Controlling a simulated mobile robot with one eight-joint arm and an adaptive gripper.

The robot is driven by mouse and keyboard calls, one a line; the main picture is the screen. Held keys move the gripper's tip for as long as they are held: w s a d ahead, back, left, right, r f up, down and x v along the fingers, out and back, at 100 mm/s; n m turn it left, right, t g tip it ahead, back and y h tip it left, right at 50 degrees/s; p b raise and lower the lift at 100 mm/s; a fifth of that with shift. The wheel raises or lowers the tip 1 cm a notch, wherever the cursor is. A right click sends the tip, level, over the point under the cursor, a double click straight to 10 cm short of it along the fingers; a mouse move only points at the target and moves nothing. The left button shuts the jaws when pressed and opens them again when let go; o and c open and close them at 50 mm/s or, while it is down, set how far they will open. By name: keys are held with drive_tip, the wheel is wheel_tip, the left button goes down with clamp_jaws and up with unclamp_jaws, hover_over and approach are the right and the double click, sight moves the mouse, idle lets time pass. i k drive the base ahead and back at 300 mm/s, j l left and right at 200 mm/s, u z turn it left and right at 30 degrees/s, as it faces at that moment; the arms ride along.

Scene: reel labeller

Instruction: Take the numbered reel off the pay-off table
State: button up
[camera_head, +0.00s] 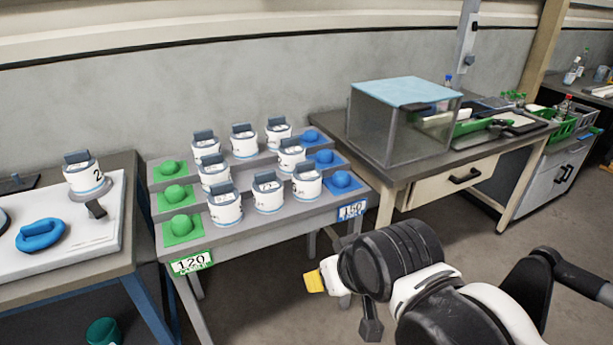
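A white reel (84,174) with a dark grey top handle and the black number 2 stands upright on a round grey disc (92,191) over a white panel on the left table (126,245). This disc may be the pay-off table; I see no label naming it. My gripper (343,303) is at the lower middle, over the floor in front of the stepped rack. It is well to the right of this reel and touches nothing. Its yellow-tipped finger and dark finger are spread apart, with nothing visible between them.
Several similar white reels fill the middle of a grey stepped rack (155,230), with green knobs left and blue knobs right. Its tags read 120 (191,263) and 150 (351,211). A blue ring-shaped part (41,235) lies left. A clear box (385,125) stands right.

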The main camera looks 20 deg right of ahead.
sight(82, 170)
drive_tip(key=i+j+z, duration=0.25)
drive_tip(key=j+z, duration=0.2)
drive_tip(key=j, duration=0.9)
drive_tip(key=j+z, duration=0.45)
drive_tip(key=j, duration=0.9)
